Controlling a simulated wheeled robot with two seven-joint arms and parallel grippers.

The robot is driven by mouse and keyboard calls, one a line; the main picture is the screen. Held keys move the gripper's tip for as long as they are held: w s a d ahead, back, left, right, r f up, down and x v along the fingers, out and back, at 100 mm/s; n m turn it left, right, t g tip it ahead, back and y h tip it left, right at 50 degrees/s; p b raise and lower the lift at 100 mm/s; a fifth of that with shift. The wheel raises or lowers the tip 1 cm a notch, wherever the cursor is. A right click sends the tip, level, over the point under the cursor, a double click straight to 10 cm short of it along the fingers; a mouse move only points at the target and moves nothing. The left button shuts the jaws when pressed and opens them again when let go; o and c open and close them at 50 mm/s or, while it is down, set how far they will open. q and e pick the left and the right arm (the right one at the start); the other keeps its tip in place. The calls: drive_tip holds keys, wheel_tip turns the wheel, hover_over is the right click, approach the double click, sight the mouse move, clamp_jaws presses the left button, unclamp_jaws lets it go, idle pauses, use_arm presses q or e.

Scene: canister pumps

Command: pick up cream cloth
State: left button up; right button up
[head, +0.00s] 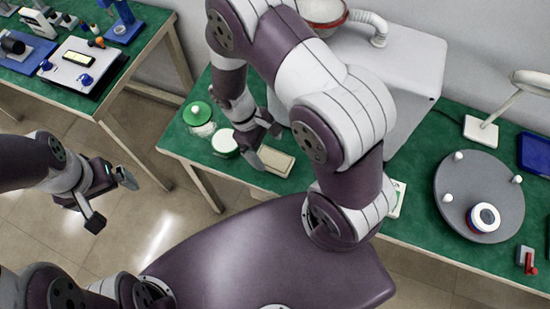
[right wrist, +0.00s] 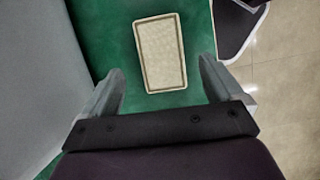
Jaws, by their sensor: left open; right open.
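The cream cloth (head: 276,161) is a flat beige rectangle with a darker line inside its edge, lying on the green table mat. My right gripper (head: 263,144) is open and empty, just above and to the left of the cloth. In the right wrist view, the whole cloth (right wrist: 160,52) shows on the green surface, framed between the two open fingers (right wrist: 158,76) and apart from them. My left gripper (head: 111,200) is open and empty, over the floor left of the table.
Two containers, one with a green lid (head: 198,115) and a low round one (head: 225,142), stand close left of my right gripper. A white cabinet (head: 400,65) stands behind. A grey disc (head: 460,215) with white pegs and a lamp (head: 481,131) are at right.

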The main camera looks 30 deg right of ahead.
sight(273, 159)
drive_tip(key=x, duration=0.4)
drive_tip(key=shift+s+d+f, duration=0.1)
drive_tip(key=shift+s, duration=0.15)
drive_tip(key=c, duration=1.1)
